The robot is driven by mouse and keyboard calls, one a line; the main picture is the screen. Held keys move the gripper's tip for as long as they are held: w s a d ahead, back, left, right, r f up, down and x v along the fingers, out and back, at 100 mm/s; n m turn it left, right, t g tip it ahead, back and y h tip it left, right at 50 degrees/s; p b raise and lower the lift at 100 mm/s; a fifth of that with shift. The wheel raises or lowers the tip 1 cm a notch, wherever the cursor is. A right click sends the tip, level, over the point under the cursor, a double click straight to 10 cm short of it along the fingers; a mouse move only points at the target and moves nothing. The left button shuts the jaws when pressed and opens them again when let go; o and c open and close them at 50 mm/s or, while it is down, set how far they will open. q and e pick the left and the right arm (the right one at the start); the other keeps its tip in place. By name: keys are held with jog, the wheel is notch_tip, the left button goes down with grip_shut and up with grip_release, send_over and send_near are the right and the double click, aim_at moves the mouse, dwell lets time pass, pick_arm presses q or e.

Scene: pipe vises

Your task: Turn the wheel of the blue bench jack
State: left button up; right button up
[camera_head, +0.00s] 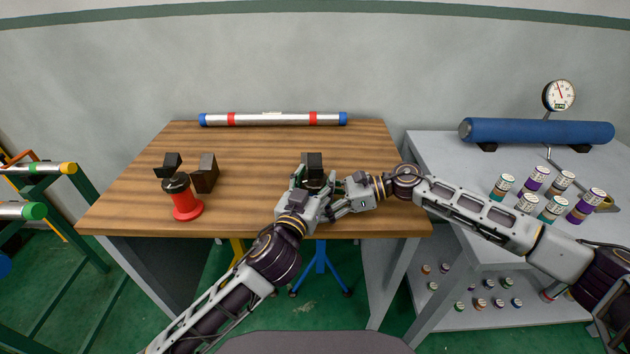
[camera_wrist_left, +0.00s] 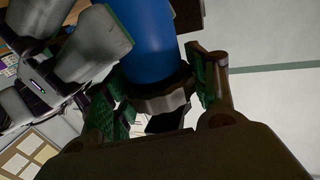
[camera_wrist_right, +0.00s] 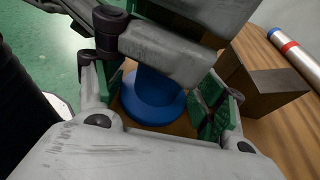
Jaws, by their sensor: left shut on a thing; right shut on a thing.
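My left gripper (camera_head: 311,190) is shut on the wheel, a green pad on either side. My right gripper (camera_head: 336,192) comes in from the right and is shut on the blue body, whose wide round base (camera_wrist_right: 152,105) shows in the right wrist view. Part of that grip is hidden behind my gripper links.
A red jack (camera_head: 187,205) and a dark block (camera_head: 205,174) stand on the table's left. A silver pipe (camera_head: 272,119) lies at the back. A grey side table (camera_head: 430,160) carries several small jars and a blue cylinder (camera_head: 535,131).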

pick_arm(q)
jog(key=shift+n+y, duration=0.5)
jog(key=shift+y, duration=0.2)
jog(key=o, duration=1.1)
jog(key=shift+a, duration=0.1)
jog(key=shift+c, duration=0.2)
jog(key=shift+s, duration=0.1)
jog(key=v, duration=1.1)
jog(key=shift+s+f, duration=0.25)
jog(key=shift+s, duration=0.15)
